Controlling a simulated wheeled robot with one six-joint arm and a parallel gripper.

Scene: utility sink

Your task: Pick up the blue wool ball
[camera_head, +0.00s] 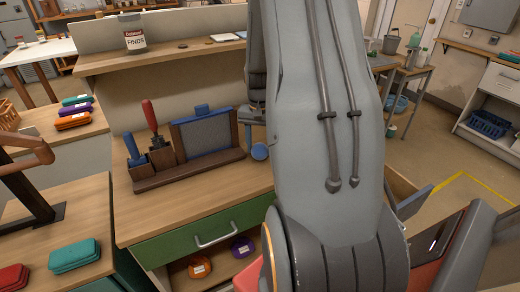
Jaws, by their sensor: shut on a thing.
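A small round blue thing, which looks like the blue wool ball (259,152), shows just left of my arm, above the wooden counter top. My gripper (254,138) is directly over it, pointing down, and is shut on it. My large grey arm hides the right side of the gripper and the space behind it. I cannot tell how high the ball is above the counter.
A wooden rack (188,175) with a red-handled tool (150,115) and a blue-framed panel (203,135) stands left of the gripper. Below is a green drawer (190,239). A white jar (133,40) stands on the shelf behind. The counter's front is clear.

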